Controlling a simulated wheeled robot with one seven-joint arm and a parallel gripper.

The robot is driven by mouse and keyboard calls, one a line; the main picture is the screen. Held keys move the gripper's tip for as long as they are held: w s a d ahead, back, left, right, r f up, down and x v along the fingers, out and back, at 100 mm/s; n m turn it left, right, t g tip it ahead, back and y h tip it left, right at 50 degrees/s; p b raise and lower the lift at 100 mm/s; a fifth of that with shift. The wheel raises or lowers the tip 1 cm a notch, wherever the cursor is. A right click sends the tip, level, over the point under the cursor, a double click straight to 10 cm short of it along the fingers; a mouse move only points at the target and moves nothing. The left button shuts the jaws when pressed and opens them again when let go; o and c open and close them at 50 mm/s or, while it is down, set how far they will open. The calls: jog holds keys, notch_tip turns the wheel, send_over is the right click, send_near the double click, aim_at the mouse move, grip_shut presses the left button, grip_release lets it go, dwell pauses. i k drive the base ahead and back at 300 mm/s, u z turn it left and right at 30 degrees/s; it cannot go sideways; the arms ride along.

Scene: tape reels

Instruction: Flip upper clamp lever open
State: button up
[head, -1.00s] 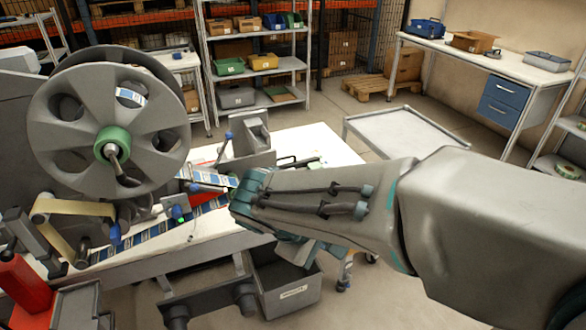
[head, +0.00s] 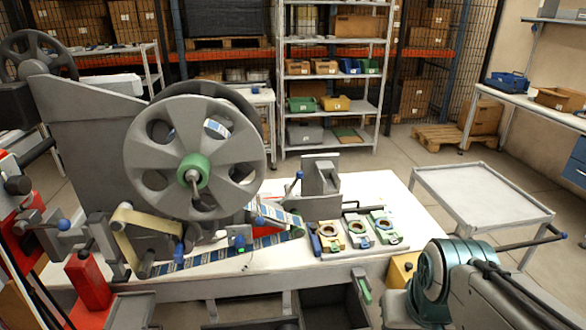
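Several levers with blue knobs show around the tape machine; I cannot tell for sure which is the upper clamp lever. One lever (head: 298,177) stands upright beside a grey block right of the reel. My arm is folded low at the bottom right, apart from the machine. My gripper is not visible.
A tray with several small fixtures (head: 358,234) lies on the white table (head: 411,204). A grey cart (head: 482,188) stands at the right and shelves (head: 330,100) at the back. A dark bin (head: 335,306) is below the table's front edge.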

aim_at(260, 221)
jog(key=z, duration=1.45)
jog(key=k, duration=0.6)
jog(key=u, duration=1.4)
